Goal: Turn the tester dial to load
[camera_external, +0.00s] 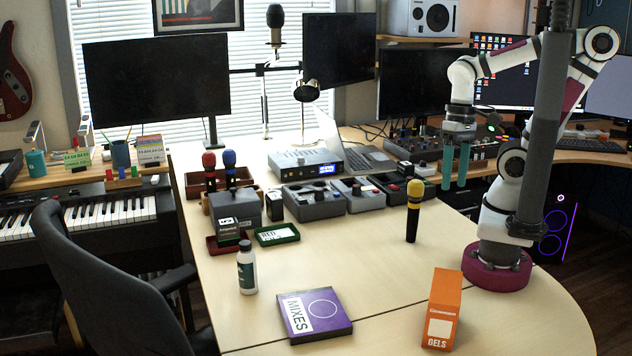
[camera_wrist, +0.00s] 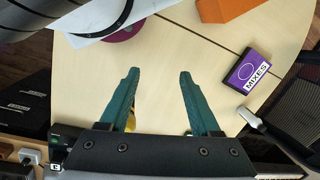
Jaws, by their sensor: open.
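My gripper (camera_external: 454,186) is open and empty, pointing down in the air above the right part of the desk. Its two teal fingers also show wide apart in the wrist view (camera_wrist: 159,73). I cannot tell which one is the tester, and the dial's setting is too small to read. My gripper is to the right of these boxes, apart from them.
A yellow-topped microphone (camera_external: 413,212) stands upright near my gripper. An orange GELS box (camera_external: 442,310), a purple MIXES box (camera_external: 314,314) and a white bottle (camera_external: 246,268) stand on the front desk. A silver unit (camera_external: 308,164) and laptop (camera_external: 352,150) are behind. The desk centre is clear.

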